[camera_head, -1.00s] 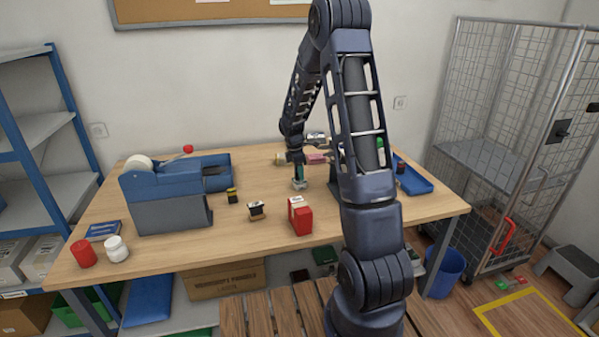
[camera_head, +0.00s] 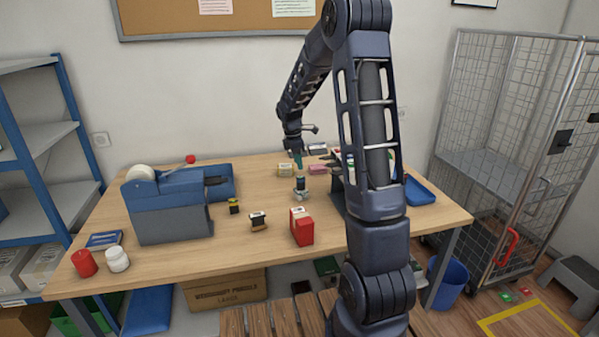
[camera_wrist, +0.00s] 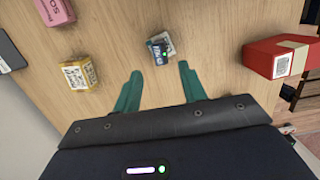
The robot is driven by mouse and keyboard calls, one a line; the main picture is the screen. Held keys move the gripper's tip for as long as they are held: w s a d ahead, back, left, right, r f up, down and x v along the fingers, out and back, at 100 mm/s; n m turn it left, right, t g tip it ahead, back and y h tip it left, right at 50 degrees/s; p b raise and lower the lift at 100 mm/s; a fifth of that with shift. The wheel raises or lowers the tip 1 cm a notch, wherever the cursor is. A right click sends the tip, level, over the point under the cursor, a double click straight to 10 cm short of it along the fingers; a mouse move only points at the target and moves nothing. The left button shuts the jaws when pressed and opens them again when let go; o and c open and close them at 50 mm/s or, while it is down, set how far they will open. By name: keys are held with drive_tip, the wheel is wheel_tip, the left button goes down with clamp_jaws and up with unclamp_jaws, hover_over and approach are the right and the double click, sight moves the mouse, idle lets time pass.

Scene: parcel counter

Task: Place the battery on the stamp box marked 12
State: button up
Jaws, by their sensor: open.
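My gripper (camera_head: 298,164) is raised above the middle of the table, its teal fingers apart and empty. In the wrist view, the gap between its fingertips (camera_wrist: 160,73) lies just short of a dark block, which looks like the battery (camera_wrist: 158,54). The battery (camera_head: 300,184) appears to rest on a small pale box (camera_head: 301,197), apart from the fingers. That box also shows in the wrist view (camera_wrist: 168,40); its marking cannot be read. A yellow box (camera_head: 285,169) and a pink box (camera_head: 318,169) stand behind it.
A red box (camera_head: 302,228), a small dark-and-white item (camera_head: 258,221) and a black-and-yellow item (camera_head: 234,206) stand nearer the front. A blue tape dispenser (camera_head: 172,215) is left, a blue tray (camera_head: 418,192) right.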

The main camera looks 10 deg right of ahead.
drive_tip(key=s+d+r+m+t, duration=0.2)
drive_tip(key=s+r+m, duration=0.7)
drive_tip(key=s+r, duration=0.75)
drive_tip(key=s+m+t+y, duration=0.1)
drive_tip(key=s+m, duration=0.8)
drive_tip(key=s, duration=1.1)
drive_tip(key=shift+s+t+y, duration=0.3)
drive_tip(key=shift+t+y, duration=0.1)
drive_tip(key=shift+t, duration=0.4)
